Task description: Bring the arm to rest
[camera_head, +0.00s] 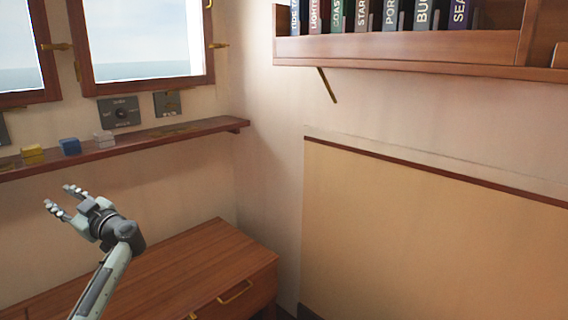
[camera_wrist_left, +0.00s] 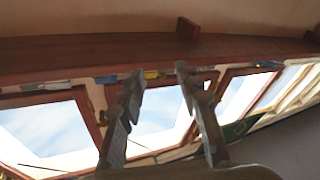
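My left gripper (camera_head: 60,200) is raised above the wooden cabinet at the lower left of the head view, below and in front of the narrow wall shelf. Its two fingers are spread apart with nothing between them. In the left wrist view the same gripper (camera_wrist_left: 157,85) shows its fingers apart, with windows and a wooden ledge beyond them. My right gripper is in neither view.
A wooden cabinet (camera_head: 170,280) with brass handles stands below the arm. The narrow shelf (camera_head: 140,139) holds a yellow block (camera_head: 33,155), a blue block (camera_head: 70,147) and a pale block (camera_head: 105,139). A bookshelf (camera_head: 420,50) hangs at upper right.

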